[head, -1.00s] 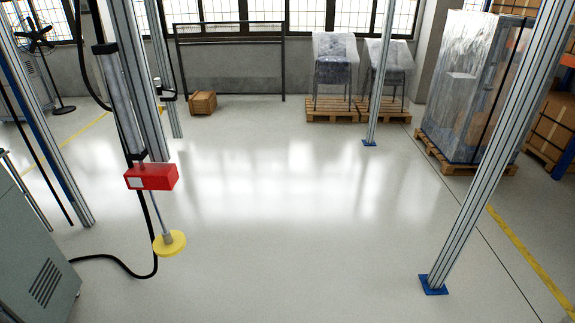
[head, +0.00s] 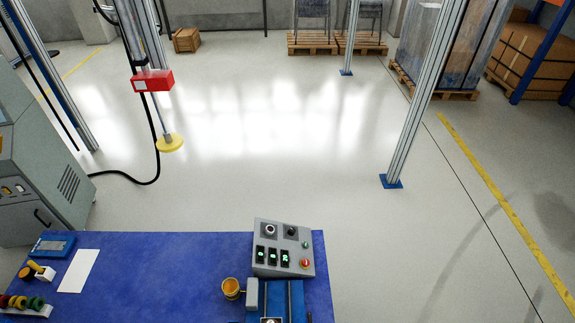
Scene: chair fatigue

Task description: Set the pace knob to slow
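A grey control box (head: 284,248) stands at the right end of the blue-topped bench (head: 150,265) in the head view. Its sloped face has two dark round knobs along the top, a left one (head: 269,230) and a right one (head: 291,231). Below them are several small green-lit displays, a green button and a red button (head: 304,263). Which knob sets the pace, and where either points, is too small to read. Neither of my grippers shows in the view.
White paper (head: 79,270) and small parts lie at the bench's left. A grey cabinet (head: 40,165) stands behind on the left. The floor beyond is mostly clear.

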